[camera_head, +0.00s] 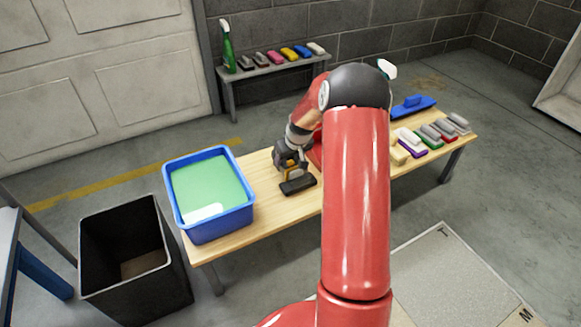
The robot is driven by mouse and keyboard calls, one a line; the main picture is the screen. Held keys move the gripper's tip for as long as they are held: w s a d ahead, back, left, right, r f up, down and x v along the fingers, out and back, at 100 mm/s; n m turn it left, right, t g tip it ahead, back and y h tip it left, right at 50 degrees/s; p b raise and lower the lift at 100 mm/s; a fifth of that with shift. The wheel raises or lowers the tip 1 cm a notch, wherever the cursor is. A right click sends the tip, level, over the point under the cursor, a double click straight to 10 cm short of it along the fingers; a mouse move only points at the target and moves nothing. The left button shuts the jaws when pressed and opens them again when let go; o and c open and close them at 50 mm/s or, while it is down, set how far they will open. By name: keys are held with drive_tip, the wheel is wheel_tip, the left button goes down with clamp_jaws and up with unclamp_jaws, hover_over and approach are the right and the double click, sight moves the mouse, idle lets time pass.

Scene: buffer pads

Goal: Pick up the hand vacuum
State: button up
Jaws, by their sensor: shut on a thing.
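A dark, flat-bottomed object (298,185), which I take to be the hand vacuum, is on the wooden table, just right of the blue tub. My gripper (290,171) is directly above it, pointing down and shut on its upper part. A small yellow-orange patch shows between the fingers. The object looks level and at or very near the table top; I cannot tell whether it touches. My red arm hides the middle of the table and part of the area behind the gripper.
A blue tub (244,213) with a green inside stands at the table's left end. A black open bin (88,268) is on the floor beside it. Several coloured brush-like blocks (434,133) and a blue item (413,106) are at the right end. A back bench (228,88) holds a spray bottle (227,48) and more blocks.

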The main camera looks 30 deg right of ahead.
drive_tip(key=shift+r, duration=0.1)
wheel_tip(320, 180, up, 20)
drive_tip(key=p, duration=0.2)
idle(0.3)
